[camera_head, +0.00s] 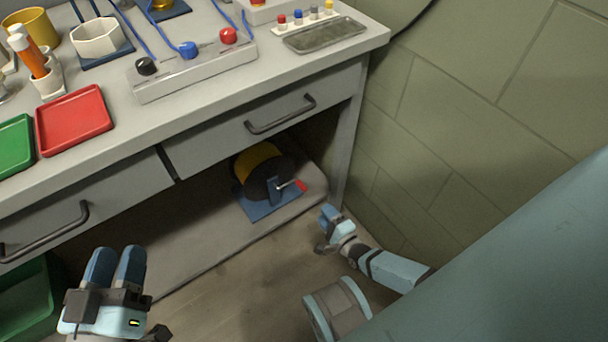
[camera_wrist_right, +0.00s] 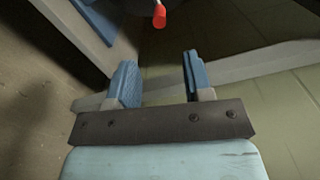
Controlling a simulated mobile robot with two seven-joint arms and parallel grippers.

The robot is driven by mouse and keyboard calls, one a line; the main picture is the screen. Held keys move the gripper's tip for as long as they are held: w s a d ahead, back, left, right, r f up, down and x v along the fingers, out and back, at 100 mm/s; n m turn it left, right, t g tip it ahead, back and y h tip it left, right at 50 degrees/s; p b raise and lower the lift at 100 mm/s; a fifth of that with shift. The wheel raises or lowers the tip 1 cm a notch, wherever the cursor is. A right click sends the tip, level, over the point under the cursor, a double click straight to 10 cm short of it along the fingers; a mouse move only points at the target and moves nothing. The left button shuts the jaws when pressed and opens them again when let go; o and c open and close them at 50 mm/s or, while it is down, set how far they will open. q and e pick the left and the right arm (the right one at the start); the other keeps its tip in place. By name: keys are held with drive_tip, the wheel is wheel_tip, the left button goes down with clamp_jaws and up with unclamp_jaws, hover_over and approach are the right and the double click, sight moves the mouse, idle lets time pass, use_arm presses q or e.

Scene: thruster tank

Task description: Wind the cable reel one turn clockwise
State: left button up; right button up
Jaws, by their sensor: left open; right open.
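The cable reel (camera_head: 256,163), dark with a yellow band, stands on a blue base (camera_head: 262,208) on the low shelf under the workbench. Its crank has a red handle (camera_head: 300,185) pointing right, towards the shelf's front. In the right wrist view the red handle (camera_wrist_right: 159,17) shows at the top, ahead of the fingers. My right gripper (camera_head: 329,225) is just in front and to the lower right of the reel, apart from the handle. Its fingers (camera_wrist_right: 160,78) are open and empty. My left gripper (camera_head: 116,264) is open and empty at lower left, away from the reel.
The workbench top (camera_head: 200,115) and its drawers (camera_head: 262,122) overhang the shelf (camera_head: 235,232). The bench's right leg (camera_head: 346,140) and a tiled wall (camera_head: 450,130) stand close on the right. A green bin (camera_head: 25,300) is at lower left. The floor before the shelf is clear.

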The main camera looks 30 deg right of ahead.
sight(298, 183)
drive_tip(key=w+b, duration=0.1)
drive_tip(key=w, duration=0.3)
drive_tip(key=w+b, duration=0.1)
drive_tip(key=w, duration=0.3)
drive_tip(key=w+a+b, duration=0.1)
drive_tip(key=w+b, duration=0.1)
drive_tip(key=w, duration=0.2)
drive_tip(key=shift+w+f, duration=0.1)
drive_tip(key=shift+w, duration=0.3)
use_arm(q)
wheel_tip(298, 183, down, 6)
drive_tip(key=shift+d+r+m+g, duration=0.15)
drive_tip(key=shift+m+g, duration=0.25)
drive_tip(key=shift+g, duration=0.7)
use_arm(e)
drive_tip(key=shift+w, duration=0.4)
clamp_jaws()
